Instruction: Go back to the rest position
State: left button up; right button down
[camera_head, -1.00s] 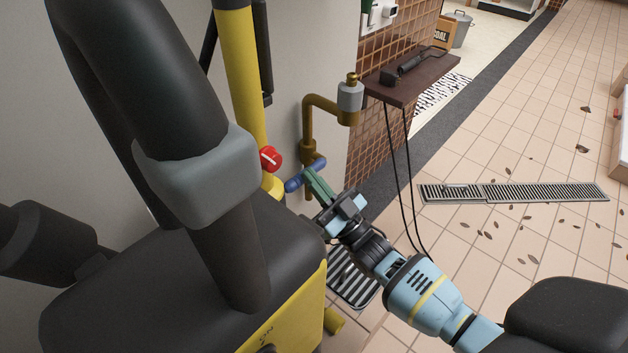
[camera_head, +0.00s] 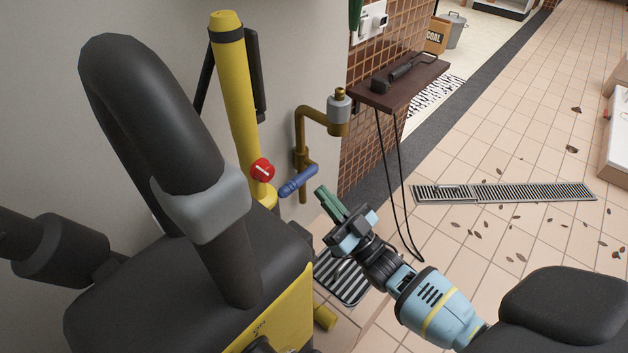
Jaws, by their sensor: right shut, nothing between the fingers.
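My right gripper (camera_head: 326,200) shows in the middle of the head view, at the end of my light blue and black right arm. Its green fingers are together and hold nothing. The fingertips are just to the right of and below the blue valve handle (camera_head: 298,181) on the brass tap pipe, with a small gap between them. My left gripper is not in the picture.
A yellow and black machine (camera_head: 240,110) with a red knob (camera_head: 262,169) fills the left, close to my right gripper. A dark shelf (camera_head: 405,82) with hanging black cords (camera_head: 388,180) is at the wall. Open tiled floor with a drain grate (camera_head: 505,192) lies right.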

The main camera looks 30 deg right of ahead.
jog(key=shift+v, duration=2.2)
